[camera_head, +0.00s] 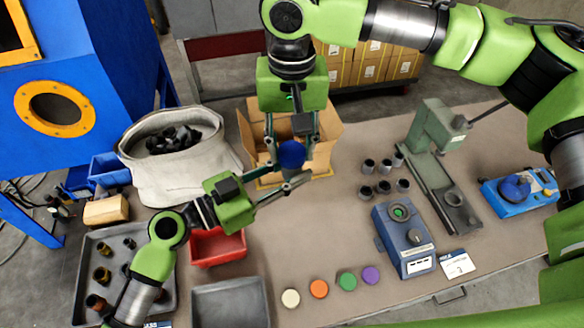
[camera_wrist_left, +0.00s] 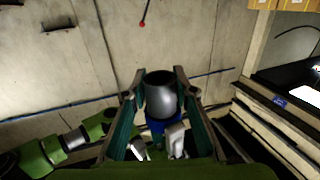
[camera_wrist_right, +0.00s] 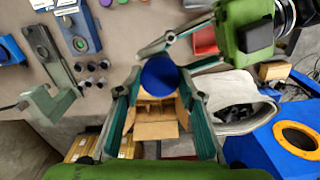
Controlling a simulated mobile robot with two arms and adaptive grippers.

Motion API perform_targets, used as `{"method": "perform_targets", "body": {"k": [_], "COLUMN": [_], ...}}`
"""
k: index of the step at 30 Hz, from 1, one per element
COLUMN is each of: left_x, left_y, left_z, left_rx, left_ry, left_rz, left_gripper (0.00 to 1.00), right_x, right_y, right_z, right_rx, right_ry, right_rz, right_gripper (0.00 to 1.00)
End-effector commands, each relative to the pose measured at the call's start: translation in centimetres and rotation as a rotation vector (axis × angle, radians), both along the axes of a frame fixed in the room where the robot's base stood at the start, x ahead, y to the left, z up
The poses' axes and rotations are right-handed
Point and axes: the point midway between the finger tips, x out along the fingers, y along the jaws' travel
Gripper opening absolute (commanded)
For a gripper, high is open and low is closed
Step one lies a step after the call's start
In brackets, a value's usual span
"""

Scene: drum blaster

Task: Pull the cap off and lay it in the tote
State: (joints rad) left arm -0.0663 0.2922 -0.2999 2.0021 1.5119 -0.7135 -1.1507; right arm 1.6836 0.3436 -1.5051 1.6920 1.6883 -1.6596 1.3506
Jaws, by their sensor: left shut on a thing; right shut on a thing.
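A blue cap (camera_head: 291,155) sits at the top of a dark grey cylinder (camera_head: 290,174), above the table. My right gripper (camera_head: 290,148) comes down from above and is shut on the blue cap, also seen in the right wrist view (camera_wrist_right: 160,77). My left gripper (camera_head: 292,183) reaches in from the left and is shut on the cylinder, whose round end shows in the left wrist view (camera_wrist_left: 161,95). Whether cap and cylinder are still joined cannot be told. A red open bin (camera_head: 230,252) and a cream fabric tote (camera_head: 185,178) holding dark pieces stand at the left.
A cardboard box (camera_head: 325,157) stands behind the grippers. A grey tray (camera_head: 205,300) and a tray with small parts (camera_head: 82,270) lie at the front left. Coloured discs (camera_head: 319,289), a blue device (camera_head: 402,240), dark cups (camera_head: 384,187) and a green press (camera_head: 435,160) occupy the right.

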Motion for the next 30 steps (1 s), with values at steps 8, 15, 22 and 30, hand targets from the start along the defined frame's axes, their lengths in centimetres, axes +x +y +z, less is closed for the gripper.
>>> {"method": "perform_targets", "body": {"k": [8,15,22,30], "left_x": [0.0,0.0,0.0,0.0], "left_y": [0.0,0.0,0.0,0.0], "left_z": [0.2,0.2,0.2,0.2], "left_rx": [-0.003,-0.003,-0.003,-0.003], "left_ry": [-0.003,-0.003,-0.003,-0.003], "left_rz": [0.000,0.000,0.000,0.000], "left_gripper": [0.00,0.00,0.00,0.00], "right_x": [0.0,0.0,0.0,0.0], "right_y": [0.0,0.0,0.0,0.0], "right_z": [1.2,2.1,3.0,4.1], "right_rx": [0.000,-0.001,0.000,0.000], "right_ry": [-0.001,0.000,0.000,0.000], "right_rz": [0.001,0.000,0.000,0.001], "right_gripper": [0.14,0.14,0.14,0.14]}}
